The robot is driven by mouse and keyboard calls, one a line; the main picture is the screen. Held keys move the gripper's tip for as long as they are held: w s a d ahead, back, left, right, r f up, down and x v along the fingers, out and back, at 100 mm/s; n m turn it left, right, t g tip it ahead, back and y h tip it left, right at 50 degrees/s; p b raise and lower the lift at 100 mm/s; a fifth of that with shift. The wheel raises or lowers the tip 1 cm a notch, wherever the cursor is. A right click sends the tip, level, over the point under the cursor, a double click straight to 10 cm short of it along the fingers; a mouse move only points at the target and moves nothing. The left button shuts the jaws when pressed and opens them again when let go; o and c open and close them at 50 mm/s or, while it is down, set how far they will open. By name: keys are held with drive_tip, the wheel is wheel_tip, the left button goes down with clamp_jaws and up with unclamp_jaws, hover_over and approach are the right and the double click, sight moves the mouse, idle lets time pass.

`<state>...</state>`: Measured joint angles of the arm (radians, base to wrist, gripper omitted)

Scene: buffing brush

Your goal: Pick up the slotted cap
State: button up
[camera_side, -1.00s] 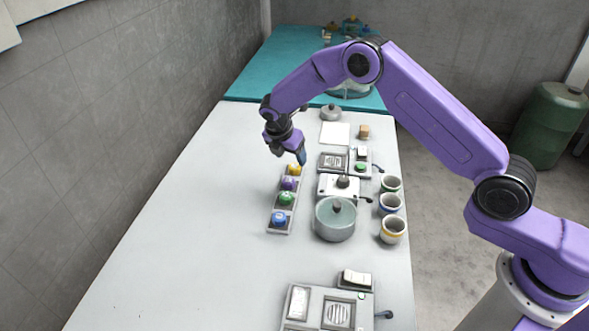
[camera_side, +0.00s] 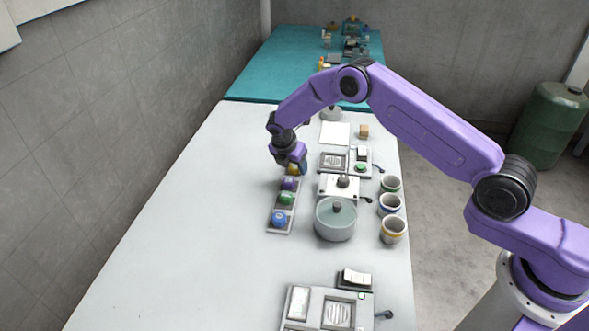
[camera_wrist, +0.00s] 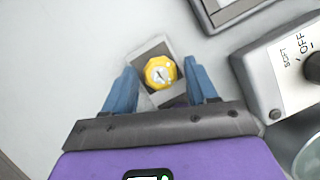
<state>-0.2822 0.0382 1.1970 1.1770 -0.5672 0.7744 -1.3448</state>
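A yellow cap (camera_wrist: 160,72) with a dark mark on its top sits at the far end of a grey rack (camera_wrist: 150,48). In the side view the yellow cap (camera_side: 292,169) is partly hidden by my gripper (camera_side: 297,171). In the wrist view the blue fingers of my gripper (camera_wrist: 160,80) are open, one on each side of the cap, with gaps between. Purple (camera_side: 290,184), green (camera_side: 287,198) and blue (camera_side: 280,219) caps stand in the same rack. The frames do not clearly show which cap is slotted.
Right of the rack stand a lidded pot (camera_side: 335,220) and a control box with a knob (camera_side: 343,182), labelled SOFT and OFF in the wrist view (camera_wrist: 285,65). Cups (camera_side: 390,204) line the right edge. The white table (camera_side: 180,225) left of the rack is clear.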

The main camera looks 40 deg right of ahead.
drive_tip(key=c, duration=0.8)
drive_tip(key=shift+o, duration=0.2)
drive_tip(key=shift+r, duration=0.15)
